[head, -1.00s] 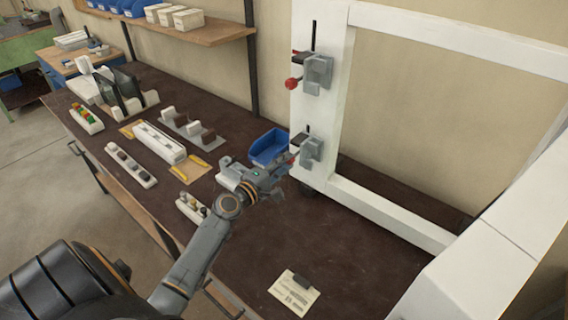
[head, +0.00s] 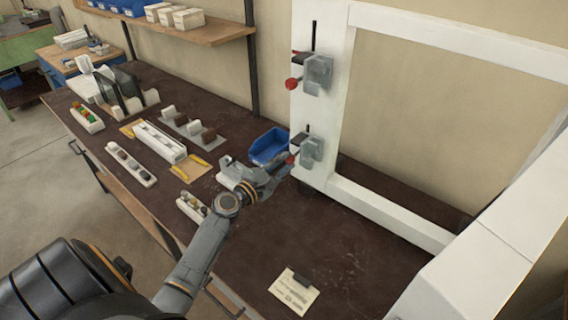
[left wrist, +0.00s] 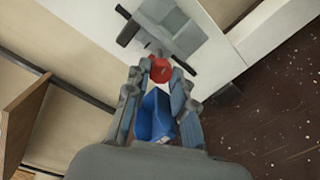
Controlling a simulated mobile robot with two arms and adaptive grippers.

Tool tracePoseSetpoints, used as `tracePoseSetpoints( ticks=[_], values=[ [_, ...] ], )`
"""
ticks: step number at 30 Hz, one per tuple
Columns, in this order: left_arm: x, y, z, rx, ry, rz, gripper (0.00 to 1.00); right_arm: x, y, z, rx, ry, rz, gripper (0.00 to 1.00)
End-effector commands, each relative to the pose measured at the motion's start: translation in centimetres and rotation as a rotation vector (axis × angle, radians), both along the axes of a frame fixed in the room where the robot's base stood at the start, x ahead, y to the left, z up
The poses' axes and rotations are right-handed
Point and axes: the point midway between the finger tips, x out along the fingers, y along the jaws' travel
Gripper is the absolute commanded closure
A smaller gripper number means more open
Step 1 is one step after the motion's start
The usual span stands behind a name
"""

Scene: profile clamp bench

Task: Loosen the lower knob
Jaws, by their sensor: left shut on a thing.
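The lower knob (left wrist: 160,70) is red and round. In the left wrist view it sits between the fingertips of my left gripper (left wrist: 159,66), which is shut on it. In the head view my left gripper (head: 285,164) reaches the lower clamp (head: 311,152) from the left and covers most of the knob. The lower clamp is grey and mounted on the white frame post; it also shows in the left wrist view (left wrist: 172,24). The upper clamp (head: 317,75) has its own red knob (head: 291,84), untouched. My right gripper is in neither current view.
A blue bin (head: 268,147) stands just behind my left gripper. The white frame (head: 390,212) rises from the dark bench. A paper card (head: 293,292) lies at the front. Trays of small parts (head: 131,164) fill the left side. The bench between card and frame is clear.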

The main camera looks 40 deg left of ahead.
Motion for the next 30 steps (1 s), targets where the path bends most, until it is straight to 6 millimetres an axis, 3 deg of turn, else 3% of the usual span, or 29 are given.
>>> tracePoseSetpoints(
  ticks=[5, 6, 9, 20, 23, 30],
  values=[
    [0.0, 0.0, 0.0, 0.001, -0.001, 0.001, 1.00, 0.0, 0.0, 0.0, 0.000, 0.000, 0.000, 0.60],
    [0.0, 0.0, 0.0, 0.002, -0.001, 0.001, 0.68, 0.0, 0.0, 0.0, 0.000, 0.000, 0.000, 0.60],
    [0.0, 0.0, 0.0, 0.002, -0.001, 0.001, 0.53, 0.0, 0.0, 0.0, 0.000, 0.000, 0.000, 0.60],
    [-0.5, 0.1, 0.0, 0.002, 0.000, 0.001, 0.53, -0.1, -0.2, 0.0, -0.002, 0.002, 0.001, 0.60],
    [-1.8, 0.1, -0.1, 0.003, 0.002, 0.000, 0.53, -0.1, -0.2, 0.0, -0.001, 0.001, 0.001, 0.60],
    [-7.0, 0.6, 0.0, 0.001, 0.003, 0.002, 0.53, -0.1, -0.1, 0.0, -0.001, 0.001, 0.001, 0.60]
  ],
)
